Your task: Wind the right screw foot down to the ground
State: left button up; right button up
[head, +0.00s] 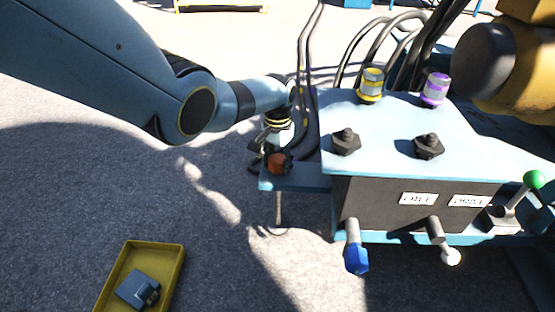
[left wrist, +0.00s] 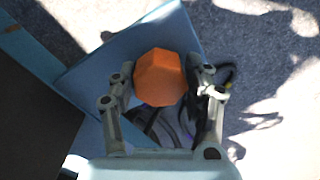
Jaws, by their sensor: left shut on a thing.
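The screw foot shows as an orange faceted knob (head: 277,164) on a blue bracket (head: 300,180) at the left side of the blue machine. A thin rod (head: 278,208) hangs below the bracket; whether its lower end touches the ground I cannot tell. My left gripper (head: 279,150) comes down on the knob from above. In the left wrist view, the orange knob (left wrist: 160,77) sits between the two fingers of the left gripper (left wrist: 161,84), which are shut on it. My right gripper is not in view.
The blue machine top (head: 400,125) carries black knobs and connectors with yellow and purple bands. Below are a blue-tipped handle (head: 356,258) and a white-tipped one (head: 450,256); a green-ball lever (head: 534,180) stands right. Dark cables (head: 306,80) run behind. A yellow tray (head: 172,262) lies on the ground.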

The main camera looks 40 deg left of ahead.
aim_at(277, 159)
pick_arm(q)
jog(key=m, duration=0.5)
jog(key=shift+m, duration=0.3)
jog(key=shift+m+p, duration=0.35)
jog(key=shift+m, duration=1.95)
jog(key=o, duration=1.1)
notch_tip(277, 159, up, 12)
jog(key=shift+f, duration=0.1)
